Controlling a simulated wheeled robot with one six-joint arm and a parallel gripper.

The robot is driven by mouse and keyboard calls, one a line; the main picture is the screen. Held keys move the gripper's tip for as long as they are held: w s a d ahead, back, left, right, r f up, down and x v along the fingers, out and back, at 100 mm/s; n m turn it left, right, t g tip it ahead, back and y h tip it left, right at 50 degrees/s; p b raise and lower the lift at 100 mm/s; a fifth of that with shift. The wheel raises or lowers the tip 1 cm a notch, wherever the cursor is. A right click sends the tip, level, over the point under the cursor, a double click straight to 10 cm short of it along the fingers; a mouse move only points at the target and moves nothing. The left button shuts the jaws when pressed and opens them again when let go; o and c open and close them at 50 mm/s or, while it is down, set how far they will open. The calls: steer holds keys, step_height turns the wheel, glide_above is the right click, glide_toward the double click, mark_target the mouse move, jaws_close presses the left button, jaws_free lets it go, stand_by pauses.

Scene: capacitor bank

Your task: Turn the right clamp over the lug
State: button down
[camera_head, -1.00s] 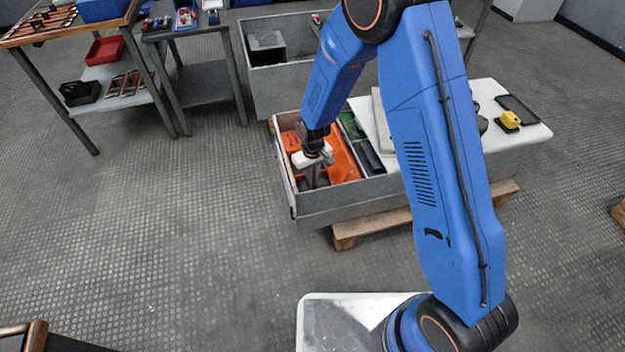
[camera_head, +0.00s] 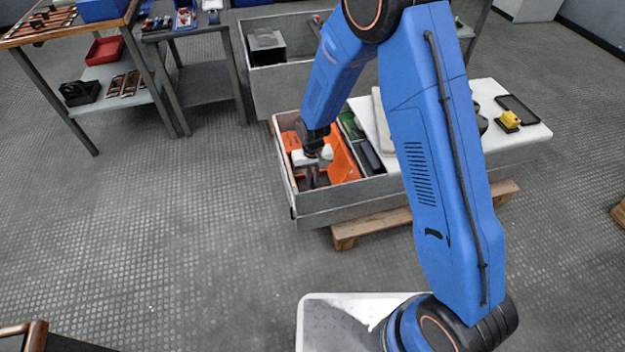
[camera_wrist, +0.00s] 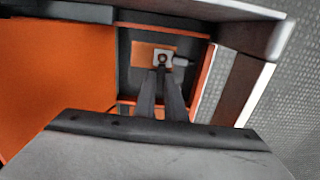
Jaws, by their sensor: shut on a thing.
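My gripper (camera_wrist: 162,74) reaches down into a dark, orange-edged compartment, and its fingers are close together. It is shut on the clamp, a small pale metal piece (camera_wrist: 163,58) with a dark round centre, at the fingertips. A short grey rod (camera_wrist: 181,61) sticks out to the right of that piece. A copper-orange plate (camera_wrist: 142,52), perhaps the lug, lies under and left of it. I cannot tell how far the clamp covers the plate. In the head view my gripper (camera_head: 312,178) is inside the grey bin, and the clamp is hidden.
Orange panels (camera_wrist: 55,70) flank the compartment on the left. The grey bin's wall (camera_head: 340,203) stands close to my gripper. To the right is a white tabletop (camera_head: 520,137) with a yellow object (camera_head: 509,119). Open floor (camera_head: 190,230) lies left of the bin.

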mark_target(313, 183)
steer(key=c, duration=2.1)
jaws_free()
steer(key=shift+r, duration=0.1)
step_height(313, 183, up, 17)
steer(key=shift+r, duration=0.15)
